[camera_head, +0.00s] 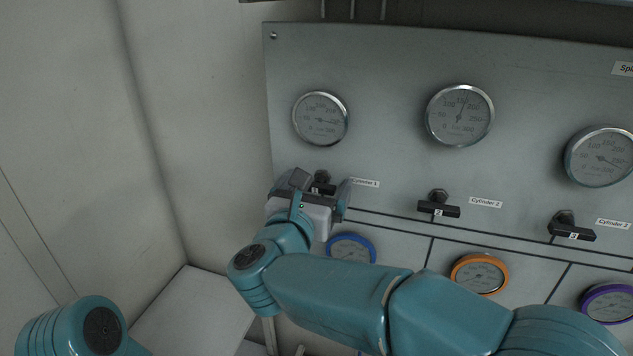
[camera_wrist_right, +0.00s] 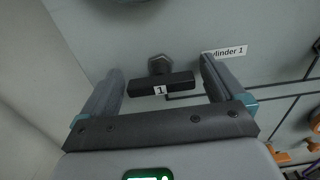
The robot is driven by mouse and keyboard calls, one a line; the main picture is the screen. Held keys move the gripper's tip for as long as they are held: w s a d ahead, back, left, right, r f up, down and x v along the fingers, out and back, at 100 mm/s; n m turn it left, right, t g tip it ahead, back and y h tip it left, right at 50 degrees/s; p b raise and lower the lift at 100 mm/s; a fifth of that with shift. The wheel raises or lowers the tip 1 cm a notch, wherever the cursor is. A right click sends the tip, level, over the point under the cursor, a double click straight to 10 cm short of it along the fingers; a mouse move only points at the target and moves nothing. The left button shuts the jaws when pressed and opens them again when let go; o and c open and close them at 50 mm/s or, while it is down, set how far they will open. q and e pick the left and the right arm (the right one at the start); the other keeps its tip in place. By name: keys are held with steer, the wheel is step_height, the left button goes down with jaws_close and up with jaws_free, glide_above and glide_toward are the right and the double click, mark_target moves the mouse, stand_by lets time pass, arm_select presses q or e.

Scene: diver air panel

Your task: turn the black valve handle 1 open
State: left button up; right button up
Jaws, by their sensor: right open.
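Black valve handle 1 (camera_wrist_right: 161,86) is a short black bar with a white "1" tag, mounted on a dark hex fitting on the grey panel. It lies roughly level in the right wrist view. In the head view handle 1 (camera_head: 322,186) is partly hidden by my right gripper (camera_head: 322,188). In the wrist view the right gripper (camera_wrist_right: 160,85) is open, with one finger on each side of the handle and a visible gap at each end. Of my left arm, only a teal link shows at the head view's lower left; its gripper is out of view.
Handle 2 (camera_head: 438,210) and handle 3 (camera_head: 572,233) stick out to the right. Round gauges sit above, including the first gauge (camera_head: 320,118). Blue (camera_head: 351,242), orange (camera_head: 480,262) and purple (camera_head: 609,303) rimmed gauges lie below. A pale wall (camera_head: 190,120) stands close on the left.

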steer(key=shift+w+f, duration=0.15)
steer(key=shift+w, duration=0.15)
steer(key=shift+s+r, duration=0.2)
steer(key=shift+s, duration=0.15)
steer(key=c, duration=1)
steer(key=shift+c, duration=0.2)
